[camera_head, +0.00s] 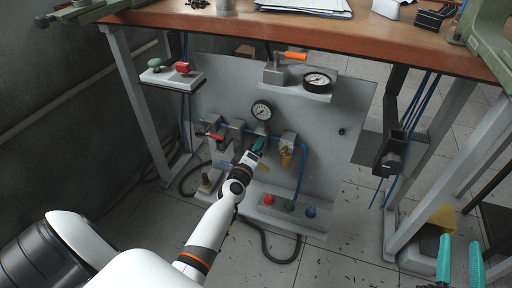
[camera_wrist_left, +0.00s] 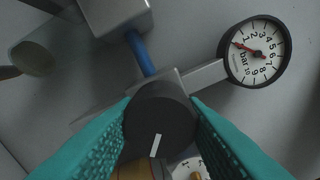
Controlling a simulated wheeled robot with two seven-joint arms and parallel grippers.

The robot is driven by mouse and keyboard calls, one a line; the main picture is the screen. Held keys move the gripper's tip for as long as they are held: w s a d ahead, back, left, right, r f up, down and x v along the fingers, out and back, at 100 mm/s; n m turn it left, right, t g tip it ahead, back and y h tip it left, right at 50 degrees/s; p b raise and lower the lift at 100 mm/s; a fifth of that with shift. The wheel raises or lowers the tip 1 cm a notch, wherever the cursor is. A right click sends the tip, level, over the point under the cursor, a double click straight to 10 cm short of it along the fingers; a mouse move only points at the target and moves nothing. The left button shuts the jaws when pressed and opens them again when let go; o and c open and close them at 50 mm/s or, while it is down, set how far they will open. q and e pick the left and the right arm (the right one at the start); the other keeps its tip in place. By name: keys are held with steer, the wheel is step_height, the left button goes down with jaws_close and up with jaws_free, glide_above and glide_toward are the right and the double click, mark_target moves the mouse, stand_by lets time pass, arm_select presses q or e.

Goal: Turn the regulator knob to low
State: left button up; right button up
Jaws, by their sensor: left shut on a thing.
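The regulator knob (camera_wrist_left: 160,112) is a black round knob with a white pointer mark, seen close in the left wrist view. Its mark lies on the lower part of the face, pointing down and slightly left. My left gripper (camera_head: 257,147) is at the panel; its teal fingers (camera_wrist_left: 160,125) are shut on the knob, one on each side. In the head view the gripper hides the knob. Below the knob a pale dial plate (camera_wrist_left: 192,166) shows partly. My right gripper (camera_head: 460,242) is at the lower right of the head view, its fingers apart and empty, far from the panel.
A bar gauge (camera_wrist_left: 257,51) sits beside the knob, its needle pointing up-left.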

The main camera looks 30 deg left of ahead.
arm_select(q)
steer(key=n, duration=0.3)
steer(key=shift+n, duration=0.4)
steer(key=n, duration=0.4)
steer(key=shift+n, duration=0.3)
steer(key=n, duration=0.4)
steer(key=shift+n, duration=1.2)
steer(key=n, duration=0.3)
steer(key=shift+r, duration=0.1)
steer(key=n+p, duration=0.1)
steer(key=n, duration=0.2)
steer(key=n+p, duration=0.1)
steer(key=n, duration=0.2)
steer(key=shift+s+n, duration=0.1)
steer(key=shift+n, duration=1)
arm_select(e)
step_height(320, 180, down, 9)
steer(key=s+d+g+h, duration=0.1)
steer(key=g+h, duration=0.1)
steer(key=g, duration=0.4)
steer(key=shift+d+r, duration=0.15)
steer(key=shift+d, duration=0.2)
